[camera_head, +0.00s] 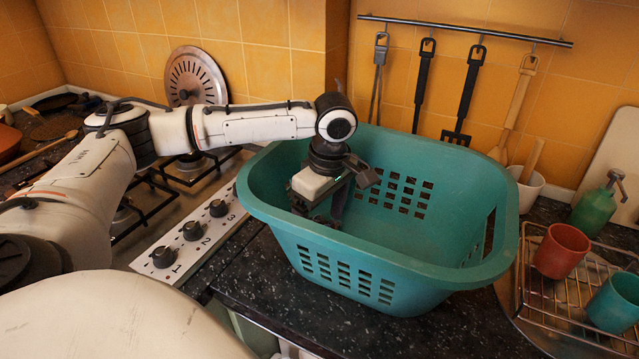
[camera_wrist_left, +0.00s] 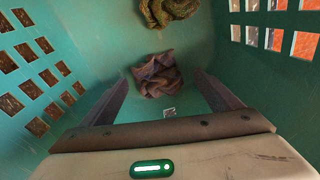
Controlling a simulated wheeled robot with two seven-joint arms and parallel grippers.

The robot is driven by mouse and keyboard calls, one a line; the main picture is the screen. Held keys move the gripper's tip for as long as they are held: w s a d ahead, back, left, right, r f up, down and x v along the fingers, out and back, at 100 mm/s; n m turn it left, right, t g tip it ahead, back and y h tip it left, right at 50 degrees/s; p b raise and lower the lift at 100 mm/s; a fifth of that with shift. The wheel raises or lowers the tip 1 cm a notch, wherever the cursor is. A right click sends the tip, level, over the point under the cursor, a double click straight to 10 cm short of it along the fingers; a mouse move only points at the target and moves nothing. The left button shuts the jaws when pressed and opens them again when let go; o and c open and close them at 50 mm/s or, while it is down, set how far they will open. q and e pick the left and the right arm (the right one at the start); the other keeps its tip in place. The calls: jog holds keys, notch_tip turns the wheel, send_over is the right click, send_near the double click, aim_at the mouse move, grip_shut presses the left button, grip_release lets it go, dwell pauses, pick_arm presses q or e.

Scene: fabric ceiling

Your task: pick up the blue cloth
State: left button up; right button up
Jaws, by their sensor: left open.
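The teal laundry basket (camera_head: 440,278) stands on the dark counter. My left gripper (camera_head: 335,207) reaches down inside it, pointing at the floor of the basket. In the left wrist view, its two fingers are apart, with nothing held between them. A crumpled greyish-mauve cloth (camera_wrist_left: 158,75) lies on the basket floor, seen between and beyond the fingertips. A crumpled olive-green cloth (camera_wrist_left: 168,10) lies farther up in that view. Neither cloth looks clearly blue. The basket's front wall hides both cloths in the head view. My right gripper is not in view.
A stove with a knob panel (camera_head: 190,235) is left of the basket. A wire rack (camera_head: 545,300) with a red cup (camera_head: 562,250) and a teal cup (camera_head: 615,302) stands to the right. Utensils hang from a rail (camera_head: 465,30) behind. The perforated basket walls surround my gripper.

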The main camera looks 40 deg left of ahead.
pick_arm(q)
jog(key=shift+f, duration=0.45)
jog(key=shift+c, duration=0.2)
jog(key=c, duration=1.1)
